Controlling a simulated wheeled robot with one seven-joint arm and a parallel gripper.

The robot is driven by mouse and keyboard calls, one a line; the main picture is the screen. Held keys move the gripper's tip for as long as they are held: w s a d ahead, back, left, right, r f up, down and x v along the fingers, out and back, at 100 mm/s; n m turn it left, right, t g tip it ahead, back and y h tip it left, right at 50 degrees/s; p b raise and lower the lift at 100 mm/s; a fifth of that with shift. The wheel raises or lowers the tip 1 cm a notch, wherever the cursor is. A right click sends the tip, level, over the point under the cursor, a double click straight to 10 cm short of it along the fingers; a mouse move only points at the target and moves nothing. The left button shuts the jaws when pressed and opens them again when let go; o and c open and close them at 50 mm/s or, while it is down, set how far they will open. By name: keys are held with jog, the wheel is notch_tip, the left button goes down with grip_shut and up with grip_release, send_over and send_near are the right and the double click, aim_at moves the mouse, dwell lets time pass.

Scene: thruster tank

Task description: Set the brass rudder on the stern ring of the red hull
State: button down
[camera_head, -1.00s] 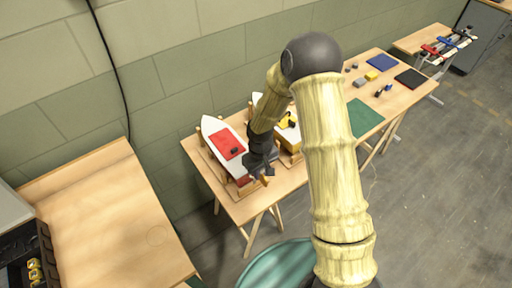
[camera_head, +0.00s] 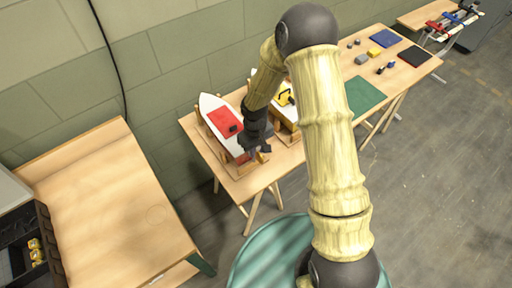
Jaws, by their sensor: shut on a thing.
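The red hull (camera_head: 219,106) has a white deck with a red panel and a small dark piece on it. It sits in a wooden cradle on the left end of the long table, bow toward the wall. My gripper (camera_head: 260,153) is at its near end, the stern, just to the right of it. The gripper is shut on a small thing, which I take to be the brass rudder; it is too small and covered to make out. The stern ring is hidden or too small to see. I cannot tell whether the rudder touches the hull.
A second hull with yellow parts (camera_head: 285,97) stands close on the right, partly behind my arm. A bare wooden bench (camera_head: 110,215) is at the left.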

aim_at(256, 158)
jog(key=shift+f+b, duration=0.85)
jog(key=shift+f, duration=0.5)
jog(key=shift+f+b, duration=1.2)
jog(key=shift+f, duration=0.2)
dwell(2.6)
jog(key=c, duration=1.3)
grip_release()
jog(key=shift+o, duration=0.2)
jog(key=shift+s+r+p, duration=0.1)
jog(key=shift+r+p, duration=2.9)
jog(key=shift+r, duration=1)
